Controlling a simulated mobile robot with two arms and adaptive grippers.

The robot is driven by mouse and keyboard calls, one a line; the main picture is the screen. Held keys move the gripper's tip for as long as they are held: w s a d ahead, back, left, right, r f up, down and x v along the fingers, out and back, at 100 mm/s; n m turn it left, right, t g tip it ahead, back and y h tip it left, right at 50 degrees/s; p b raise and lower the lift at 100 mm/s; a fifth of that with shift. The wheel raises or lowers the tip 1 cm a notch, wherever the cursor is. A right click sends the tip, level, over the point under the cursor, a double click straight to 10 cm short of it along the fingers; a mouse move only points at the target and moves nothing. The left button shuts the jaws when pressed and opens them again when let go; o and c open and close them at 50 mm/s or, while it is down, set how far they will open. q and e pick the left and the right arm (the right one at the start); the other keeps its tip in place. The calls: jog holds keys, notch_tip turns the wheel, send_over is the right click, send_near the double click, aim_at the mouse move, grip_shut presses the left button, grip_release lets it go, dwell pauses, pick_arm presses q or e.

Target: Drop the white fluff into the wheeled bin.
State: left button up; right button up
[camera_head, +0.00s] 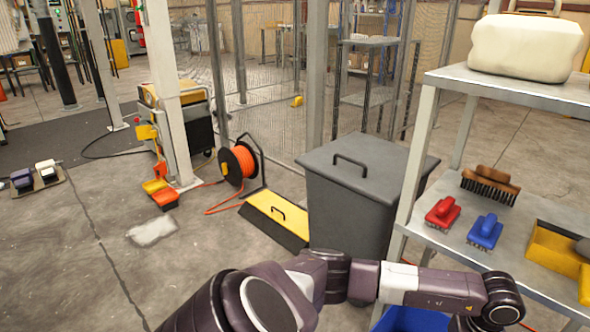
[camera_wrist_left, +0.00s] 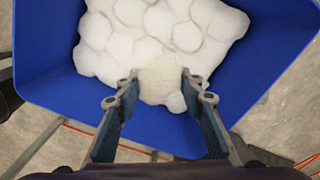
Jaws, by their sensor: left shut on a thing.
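My left gripper (camera_wrist_left: 160,82) is shut on a pale lump of white fluff (camera_wrist_left: 160,79) in the left wrist view. The lump is over a blue bin (camera_wrist_left: 50,75) that holds a pile of rounded white fluff (camera_wrist_left: 150,30); I cannot tell whether it touches the pile. In the head view my left arm reaches across the bottom, and only part of the blue bin (camera_head: 410,320) shows beneath it. A dark grey bin (camera_head: 350,205) with a handled, closed lid stands beyond the arm; no wheels show. My right gripper is out of view.
A grey metal shelf (camera_head: 462,78) at right carries a cream cushion-like block (camera_head: 525,47), a brown brush (camera_head: 490,186), a red brush (camera_head: 443,212) and a blue brush (camera_head: 485,231).

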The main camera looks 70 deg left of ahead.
pick_arm(q)
jog(key=o, duration=0.8)
jog(key=shift+r, duration=0.15)
notch_tip(320, 180, up, 12)
jog(key=shift+f, duration=0.15)
jog(key=shift+s, duration=0.1)
